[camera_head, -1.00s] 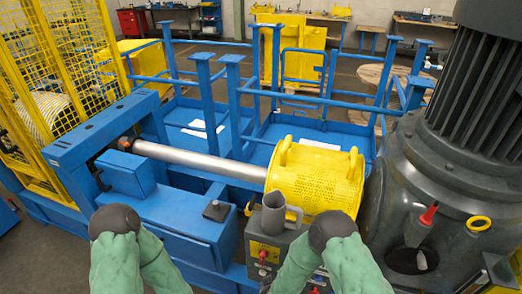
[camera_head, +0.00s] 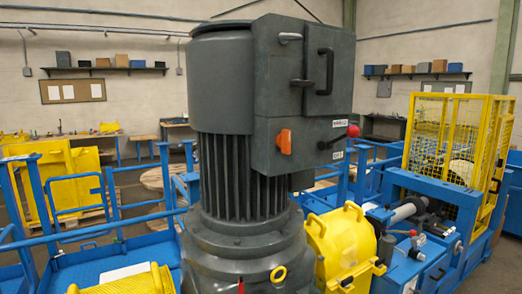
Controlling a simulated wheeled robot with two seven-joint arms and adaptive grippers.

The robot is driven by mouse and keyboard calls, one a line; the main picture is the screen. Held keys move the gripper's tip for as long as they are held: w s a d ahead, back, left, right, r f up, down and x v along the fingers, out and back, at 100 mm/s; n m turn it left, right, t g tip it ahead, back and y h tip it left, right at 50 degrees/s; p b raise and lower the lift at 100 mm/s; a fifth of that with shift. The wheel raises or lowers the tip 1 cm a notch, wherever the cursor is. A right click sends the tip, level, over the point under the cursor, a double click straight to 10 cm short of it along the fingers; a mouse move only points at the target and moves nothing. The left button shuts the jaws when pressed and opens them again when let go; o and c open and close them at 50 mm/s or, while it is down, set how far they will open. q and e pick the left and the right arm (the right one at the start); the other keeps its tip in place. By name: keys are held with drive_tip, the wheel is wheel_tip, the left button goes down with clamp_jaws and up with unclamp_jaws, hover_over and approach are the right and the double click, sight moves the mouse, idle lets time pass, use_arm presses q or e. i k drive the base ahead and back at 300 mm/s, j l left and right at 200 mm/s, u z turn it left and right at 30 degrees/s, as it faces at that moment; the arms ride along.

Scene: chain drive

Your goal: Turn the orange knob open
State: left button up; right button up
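The orange knob (camera_head: 285,141) is on the front face of the dark grey control box (camera_head: 265,152), low on the box. It looks roughly upright, with a slight tilt. The box is fixed to the side of a large grey motor (camera_head: 222,85) with vertical fins. Above the knob is a taller box (camera_head: 305,60) with a black handle (camera_head: 325,72) and a small latch. A red ball-shaped end (camera_head: 353,130) sticks out at the right of the box. Neither of my grippers is in view.
Blue machine frames and railings (camera_head: 75,240) surround the motor. A yellow mesh cage (camera_head: 455,130) is at the right. Shelves and workbenches line the back wall.

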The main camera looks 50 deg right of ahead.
sight(283, 140)
drive_tip(key=z, duration=1.85)
